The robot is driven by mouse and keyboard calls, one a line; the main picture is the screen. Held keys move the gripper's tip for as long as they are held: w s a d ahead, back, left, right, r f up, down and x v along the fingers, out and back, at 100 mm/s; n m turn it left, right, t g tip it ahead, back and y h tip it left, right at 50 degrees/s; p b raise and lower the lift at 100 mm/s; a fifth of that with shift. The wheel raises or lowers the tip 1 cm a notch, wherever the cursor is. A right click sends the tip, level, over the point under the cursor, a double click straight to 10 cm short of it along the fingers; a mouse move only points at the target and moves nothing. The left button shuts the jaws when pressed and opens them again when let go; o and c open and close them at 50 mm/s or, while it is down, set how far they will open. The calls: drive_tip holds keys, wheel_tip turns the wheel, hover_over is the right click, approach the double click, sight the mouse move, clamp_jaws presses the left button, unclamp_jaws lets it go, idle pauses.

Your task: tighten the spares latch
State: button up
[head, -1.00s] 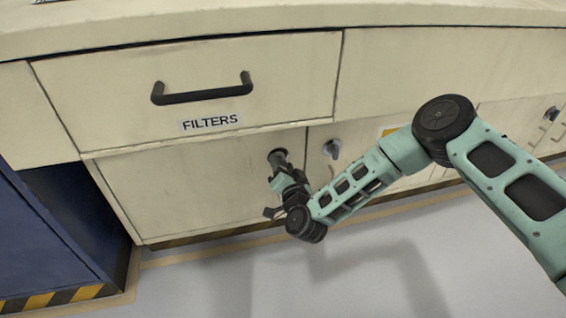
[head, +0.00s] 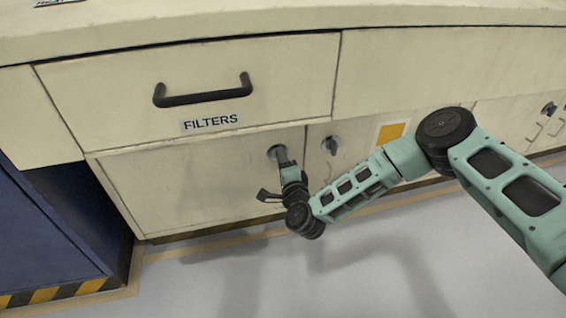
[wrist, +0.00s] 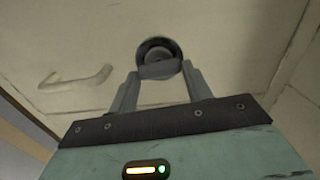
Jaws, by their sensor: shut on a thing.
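A round grey latch (head: 276,152) sits on the cream cabinet door (head: 190,185) below the drawer labelled FILTERS. No SPARES label is readable in these views. My gripper (head: 285,165) is at this latch and shut on it, in front of the door. In the wrist view the latch (wrist: 157,48) shows as a dark round ring, with its grey handle between the fingertips of my gripper (wrist: 159,75). My gripper hides part of the latch in the head view.
A second latch (head: 331,145) is on the neighbouring door to the right, near a yellow-framed label (head: 391,132). The FILTERS drawer has a dark handle (head: 203,95). A blue cabinet (head: 45,235) stands at left. The grey floor (head: 270,285) is clear.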

idle(0.4)
drive_tip(key=o, duration=1)
drive_tip(key=p+v, duration=0.6)
drive_tip(key=v, duration=1.1)
drive_tip(key=shift+s, duration=0.25)
drive_tip(key=shift+r, duration=0.1)
